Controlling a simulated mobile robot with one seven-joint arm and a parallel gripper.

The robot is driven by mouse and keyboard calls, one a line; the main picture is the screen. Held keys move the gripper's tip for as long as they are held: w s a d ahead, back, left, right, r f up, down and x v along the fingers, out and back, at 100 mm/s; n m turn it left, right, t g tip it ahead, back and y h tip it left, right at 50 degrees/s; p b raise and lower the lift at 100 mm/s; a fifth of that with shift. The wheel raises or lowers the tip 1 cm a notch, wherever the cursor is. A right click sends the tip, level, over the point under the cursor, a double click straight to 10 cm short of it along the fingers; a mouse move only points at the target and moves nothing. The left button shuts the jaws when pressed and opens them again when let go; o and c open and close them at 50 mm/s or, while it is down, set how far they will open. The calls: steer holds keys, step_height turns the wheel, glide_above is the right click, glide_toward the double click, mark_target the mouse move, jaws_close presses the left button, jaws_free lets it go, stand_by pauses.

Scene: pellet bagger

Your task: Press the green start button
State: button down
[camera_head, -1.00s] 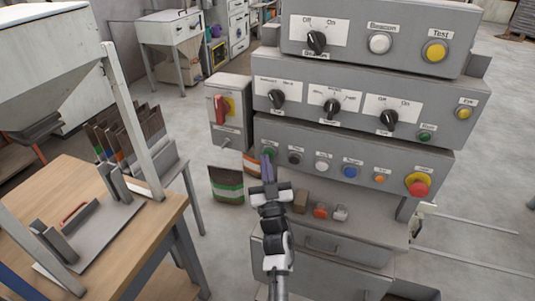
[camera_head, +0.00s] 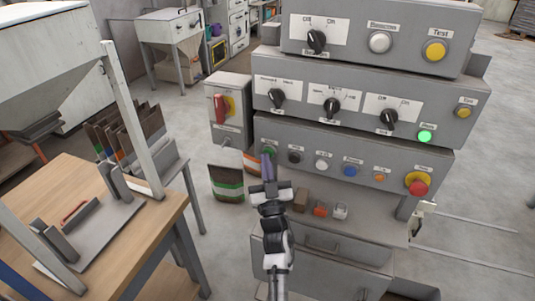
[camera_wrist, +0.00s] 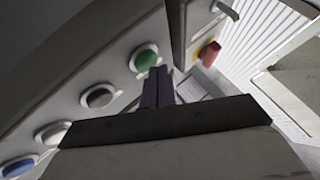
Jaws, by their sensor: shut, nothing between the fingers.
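The green start button (camera_head: 270,152) is at the left end of the lowest panel row, partly hidden behind my fingers in the head view. In the wrist view the green button (camera_wrist: 144,58) shows just beyond the fingertips, to their upper left. My gripper (camera_head: 267,170) is shut and empty, its fingertips at or very close to this button; I cannot tell whether they touch. The gripper also shows in the wrist view (camera_wrist: 158,80). A separate green lamp (camera_head: 425,136) on the right of the middle panel is brightly lit.
The lower panel (camera_head: 335,148) also holds a black, a white, a blue and an orange button and a red emergency stop (camera_head: 417,184). A red rotary switch (camera_head: 221,108) is on a box to the left. Small items lie on the ledge below.

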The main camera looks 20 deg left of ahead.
steer(key=shift+s, duration=0.5)
steer(key=s+b, duration=0.3)
steer(key=s, duration=0.3)
steer(key=shift+a, duration=0.15)
stand_by(0.3)
